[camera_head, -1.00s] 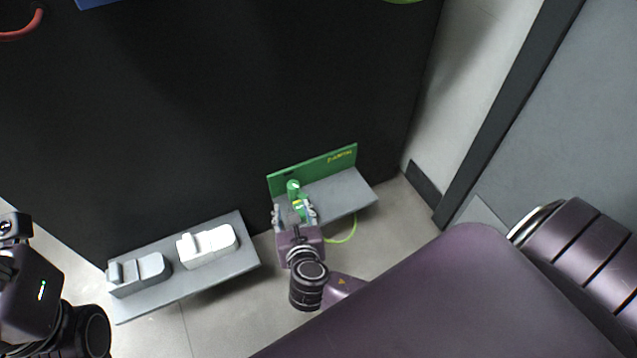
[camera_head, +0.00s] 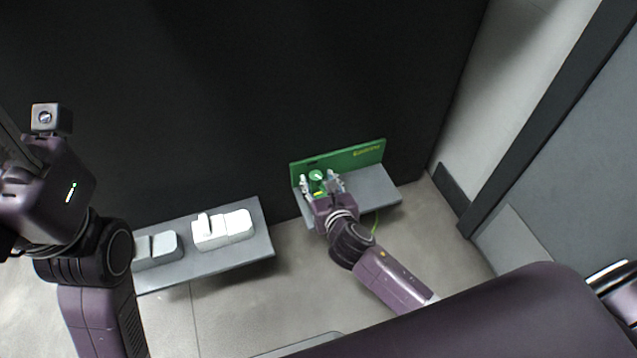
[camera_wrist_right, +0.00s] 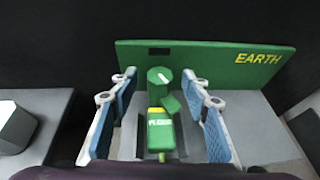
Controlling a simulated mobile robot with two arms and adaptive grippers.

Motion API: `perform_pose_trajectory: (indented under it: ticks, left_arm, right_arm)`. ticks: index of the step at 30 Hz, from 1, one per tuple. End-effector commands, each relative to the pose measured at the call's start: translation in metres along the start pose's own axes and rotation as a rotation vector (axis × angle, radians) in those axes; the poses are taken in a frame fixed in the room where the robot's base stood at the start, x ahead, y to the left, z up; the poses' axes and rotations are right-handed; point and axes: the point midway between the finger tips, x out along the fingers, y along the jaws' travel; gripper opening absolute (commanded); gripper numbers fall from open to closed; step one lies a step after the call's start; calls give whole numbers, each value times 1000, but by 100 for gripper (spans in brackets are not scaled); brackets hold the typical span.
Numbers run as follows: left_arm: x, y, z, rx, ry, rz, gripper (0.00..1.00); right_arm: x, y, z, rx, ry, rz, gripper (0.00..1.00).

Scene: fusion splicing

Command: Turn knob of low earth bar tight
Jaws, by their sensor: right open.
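The green earth bar panel (camera_head: 358,156) stands upright at the back of a grey shelf; in the right wrist view it reads EARTH (camera_wrist_right: 222,62). Its green knob (camera_head: 316,176), with a white mark on top, shows in the wrist view (camera_wrist_right: 160,76) in front of the panel. A green clamp block with a yellow band (camera_wrist_right: 160,132) sits nearer me, below the knob. My right gripper (camera_head: 320,184) is open, its blue-padded fingers on either side of the knob and block, with visible gaps. My left gripper (camera_head: 30,175) is at the far left, away from the bar; its fingers are unclear.
A second grey shelf (camera_head: 235,262) to the left carries a white device (camera_head: 222,230) and a grey-white one (camera_head: 157,250). A yellow-green cable (camera_head: 375,222) hangs by the earth bar shelf. A dark wall stands behind, and a pale wall at right.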

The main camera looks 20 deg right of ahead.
Motion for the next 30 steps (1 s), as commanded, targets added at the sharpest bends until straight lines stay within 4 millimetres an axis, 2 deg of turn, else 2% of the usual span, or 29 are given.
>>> perform_pose_trajectory:
  ticks: [11,22,30]
  left_arm:
    - [2,1,-1,1,8,4,43]
    - [2,1,-1,0,9,4,43]
    - [4,1,-2,0,12,3,43]
  right_arm:
    - [5,0,1,-1,0,0,42]
    - [5,0,1,0,0,0,1]
    - [5,2,1,15,1,-30,1]
